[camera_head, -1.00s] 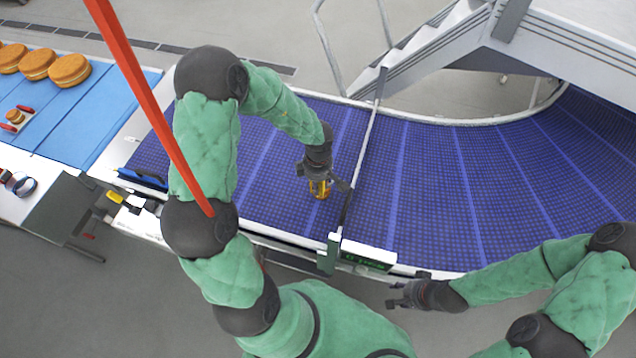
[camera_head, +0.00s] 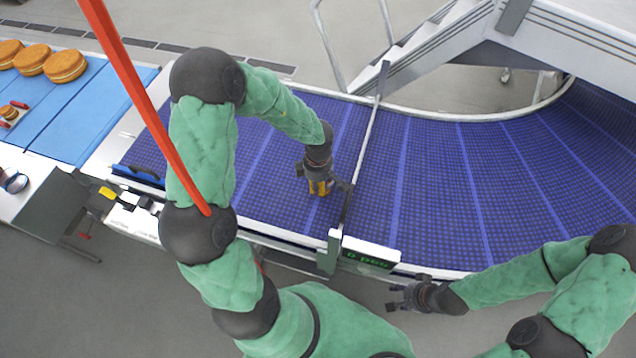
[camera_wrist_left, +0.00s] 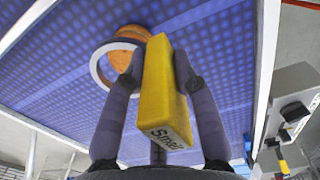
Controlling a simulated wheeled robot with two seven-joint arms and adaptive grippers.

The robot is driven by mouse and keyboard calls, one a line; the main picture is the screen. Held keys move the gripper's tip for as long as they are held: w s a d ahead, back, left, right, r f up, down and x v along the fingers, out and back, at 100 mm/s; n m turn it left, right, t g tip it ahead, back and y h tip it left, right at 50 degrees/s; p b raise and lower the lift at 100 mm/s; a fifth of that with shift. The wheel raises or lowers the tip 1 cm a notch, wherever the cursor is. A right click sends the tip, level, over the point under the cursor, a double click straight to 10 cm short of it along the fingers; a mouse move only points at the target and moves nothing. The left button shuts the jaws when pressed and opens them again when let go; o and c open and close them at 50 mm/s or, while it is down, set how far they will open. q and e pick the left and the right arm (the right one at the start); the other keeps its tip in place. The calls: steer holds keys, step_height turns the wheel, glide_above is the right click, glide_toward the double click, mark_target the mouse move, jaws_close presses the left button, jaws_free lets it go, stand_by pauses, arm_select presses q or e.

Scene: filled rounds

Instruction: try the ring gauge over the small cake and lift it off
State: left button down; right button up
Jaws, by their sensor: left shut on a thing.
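My left gripper (camera_head: 320,187) is low over the blue-purple conveyor belt. In the left wrist view its fingers (camera_wrist_left: 158,75) are shut on the yellow handle (camera_wrist_left: 165,95) of the ring gauge, marked "Small". The gauge's pale ring (camera_wrist_left: 97,68) lies beyond the fingertips. An orange-brown small cake (camera_wrist_left: 132,34) shows at the ring, partly hidden by handle and finger. I cannot tell whether the ring is fully around it or just above it. My right gripper (camera_head: 398,298) looks open and empty, in front of the belt's near edge.
Large round cakes (camera_head: 65,66) and a smaller cake between red parts (camera_head: 8,113) sit on the blue surface at left. Another ring (camera_head: 15,181) lies on the bench. A rail (camera_head: 363,150) crosses the belt close right of my left gripper. The right-hand belt is clear.

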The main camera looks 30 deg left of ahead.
arm_select(q)
steer(key=shift+p, duration=0.75)
steer(key=shift+f+b, duration=0.4)
steer(key=shift+f, duration=2.7)
stand_by(2.6)
